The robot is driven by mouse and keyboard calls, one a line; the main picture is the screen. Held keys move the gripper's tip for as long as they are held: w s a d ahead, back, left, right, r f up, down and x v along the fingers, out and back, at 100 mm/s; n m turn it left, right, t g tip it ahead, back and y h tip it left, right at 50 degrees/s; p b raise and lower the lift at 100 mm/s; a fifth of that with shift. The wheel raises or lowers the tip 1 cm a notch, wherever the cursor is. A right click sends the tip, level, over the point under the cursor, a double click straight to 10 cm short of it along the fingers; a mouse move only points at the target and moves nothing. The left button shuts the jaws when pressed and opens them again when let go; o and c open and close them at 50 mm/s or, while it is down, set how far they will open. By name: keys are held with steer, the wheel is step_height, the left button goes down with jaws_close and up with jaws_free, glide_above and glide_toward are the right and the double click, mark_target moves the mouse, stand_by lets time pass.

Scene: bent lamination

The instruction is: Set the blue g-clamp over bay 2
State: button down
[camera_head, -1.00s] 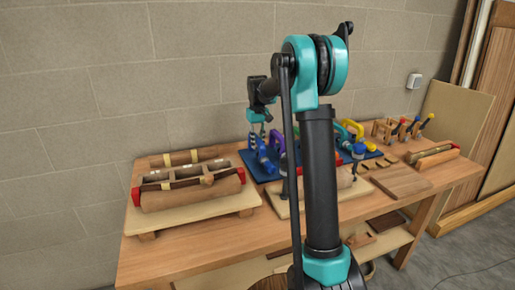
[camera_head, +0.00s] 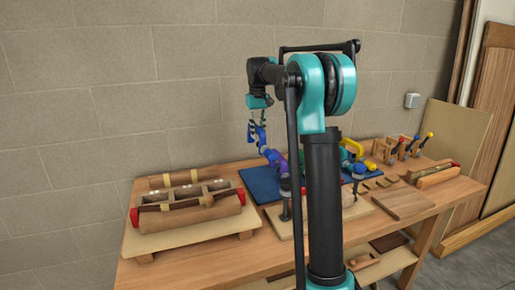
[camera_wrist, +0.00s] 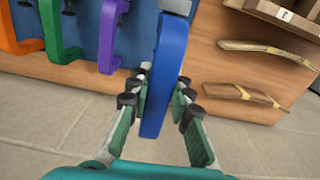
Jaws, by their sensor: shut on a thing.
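My gripper (camera_wrist: 158,108) is shut on the blue g-clamp (camera_wrist: 165,75), which stands between its fingers in the wrist view. In the head view my gripper (camera_head: 256,118) holds the blue clamp (camera_head: 258,134) raised above the blue clamp board. A wooden form with several bays (camera_head: 188,196) sits on a pale base board at the left of the bench, with a brown bent piece and red ends. I cannot read which bay is bay 2 in the head view.
The blue board (camera_head: 262,185) holds other clamps, including a purple one (camera_wrist: 111,35), a green one (camera_wrist: 57,30) and an orange one (camera_wrist: 18,35). My arm hides the bench's middle. Wooden pieces (camera_head: 404,205) lie to the right. The wall stands close behind.

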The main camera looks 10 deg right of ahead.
step_height(320, 180, up, 12)
steer(key=shift+r, duration=0.2)
stand_by(0.5)
stand_by(0.8)
